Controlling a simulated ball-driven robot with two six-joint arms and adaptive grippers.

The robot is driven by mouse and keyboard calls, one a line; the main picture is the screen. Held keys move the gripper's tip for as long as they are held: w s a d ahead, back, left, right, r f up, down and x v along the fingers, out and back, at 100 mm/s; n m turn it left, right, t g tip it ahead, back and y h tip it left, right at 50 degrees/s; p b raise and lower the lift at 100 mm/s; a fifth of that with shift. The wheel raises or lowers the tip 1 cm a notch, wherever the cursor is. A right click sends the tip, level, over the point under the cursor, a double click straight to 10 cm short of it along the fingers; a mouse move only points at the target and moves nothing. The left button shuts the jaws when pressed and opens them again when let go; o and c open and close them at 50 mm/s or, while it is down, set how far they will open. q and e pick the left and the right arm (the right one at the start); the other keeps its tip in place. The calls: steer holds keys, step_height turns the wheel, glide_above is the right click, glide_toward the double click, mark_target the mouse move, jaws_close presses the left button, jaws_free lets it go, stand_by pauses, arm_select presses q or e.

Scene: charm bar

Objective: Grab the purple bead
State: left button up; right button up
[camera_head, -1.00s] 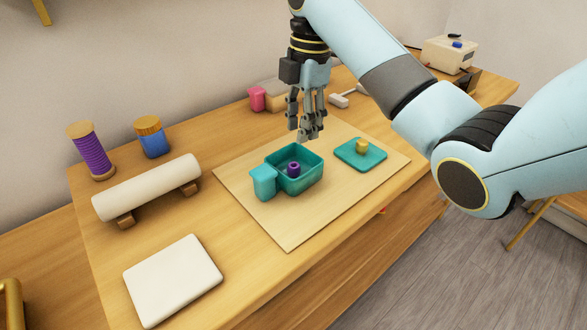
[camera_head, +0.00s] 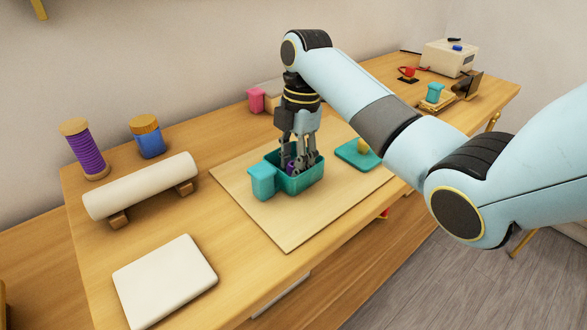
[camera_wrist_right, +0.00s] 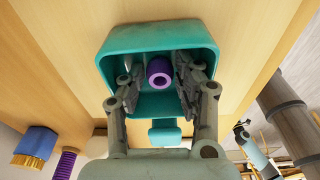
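The purple bead (camera_wrist_right: 159,72) lies inside the teal box (camera_wrist_right: 205,40). In the head view the bead (camera_head: 291,167) shows in part behind my fingers, and the box (camera_head: 291,190) stands on the pale mat. My right gripper (camera_head: 299,163) points down with its fingertips inside the box. In the right wrist view the two sides of this gripper (camera_wrist_right: 158,66) are apart, one on each side of the bead. A narrow gap shows on the left of the bead; contact on the right is hard to tell. My left gripper is not in view.
A teal tray (camera_head: 352,160) with a yellow piece lies to the right on the mat (camera_head: 290,230). A white roll (camera_head: 140,185), a purple spool (camera_head: 84,150) and a white pad (camera_head: 165,282) are at the left.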

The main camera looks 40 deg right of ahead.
steer(key=c, duration=0.5)
steer(key=shift+o, duration=0.2)
steer(key=shift+r, duration=0.1)
